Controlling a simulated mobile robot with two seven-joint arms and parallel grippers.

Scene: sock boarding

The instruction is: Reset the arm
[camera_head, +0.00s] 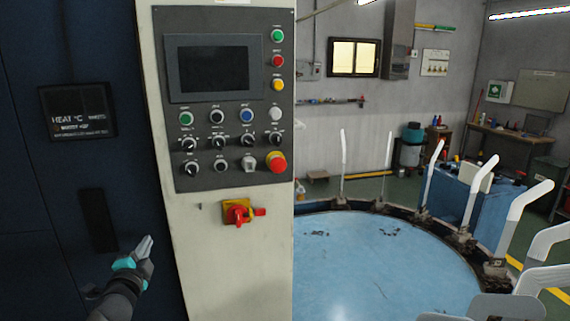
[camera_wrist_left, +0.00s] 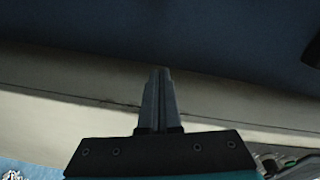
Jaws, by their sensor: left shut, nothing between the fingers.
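My left gripper (camera_head: 146,243) is low at the left in the head view, in front of the dark blue cabinet (camera_head: 60,190) and near the left edge of the pale control column (camera_head: 235,270). In the left wrist view its two fingers (camera_wrist_left: 158,78) are together with nothing between them. The fingers appear over the pale panel edge (camera_wrist_left: 70,78), with the dark blue surface (camera_wrist_left: 150,30) beyond. I cannot tell whether they touch it. My right gripper is not in view.
The control panel (camera_head: 218,130) carries a dark screen, buttons and a red emergency stop (camera_head: 276,162). A red rotary switch (camera_head: 238,212) sits below. At right, a round blue table (camera_head: 380,265) is ringed by upright white sock forms (camera_head: 470,195). A workbench (camera_head: 510,135) stands behind.

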